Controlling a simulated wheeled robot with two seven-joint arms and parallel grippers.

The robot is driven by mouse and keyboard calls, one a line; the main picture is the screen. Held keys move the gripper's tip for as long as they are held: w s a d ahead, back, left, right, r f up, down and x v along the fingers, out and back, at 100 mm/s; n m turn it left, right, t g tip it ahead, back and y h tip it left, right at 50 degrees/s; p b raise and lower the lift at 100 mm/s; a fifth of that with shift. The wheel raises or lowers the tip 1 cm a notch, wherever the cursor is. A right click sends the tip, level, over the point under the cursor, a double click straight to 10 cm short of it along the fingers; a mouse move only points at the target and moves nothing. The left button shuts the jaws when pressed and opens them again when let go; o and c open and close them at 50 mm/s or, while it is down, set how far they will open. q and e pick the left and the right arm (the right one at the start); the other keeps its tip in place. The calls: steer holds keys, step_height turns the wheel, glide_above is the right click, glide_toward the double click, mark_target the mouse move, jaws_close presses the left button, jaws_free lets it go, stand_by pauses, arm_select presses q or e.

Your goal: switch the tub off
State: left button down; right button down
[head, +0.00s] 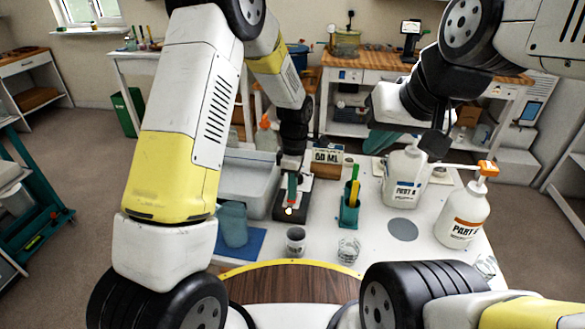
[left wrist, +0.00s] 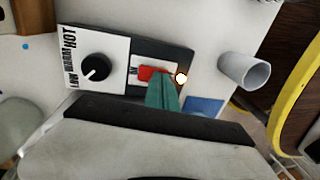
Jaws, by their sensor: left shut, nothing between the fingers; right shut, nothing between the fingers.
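The tub (head: 262,160) is a pale basin on the white table, left of the middle. A red switch (left wrist: 146,74) sits beside an "ON" mark, next to a glowing lamp (left wrist: 181,78). My left gripper (left wrist: 162,82) is shut and empty, its teal fingertips right at the red switch; I cannot tell whether they touch. My right gripper (head: 434,150) is shut and empty beside the left white bottle (head: 402,180).
A teal holder (head: 349,215) with sticks stands right of the box. A grey cup (head: 295,240) and a clear cup (head: 348,250) stand in front. A pump bottle (head: 463,215) stands at the right. A blue mat (head: 245,245) lies near the tub. The grey disc (head: 403,229) is bare.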

arm_select(q)
steer(key=shift+s+a+f, duration=0.15)
steer(key=shift+s+f, duration=0.45)
steer(key=shift+f, duration=0.05)
steer(key=shift+w, duration=0.1)
steer(key=shift+w+r, duration=0.2)
steer(key=shift+w, duration=0.55)
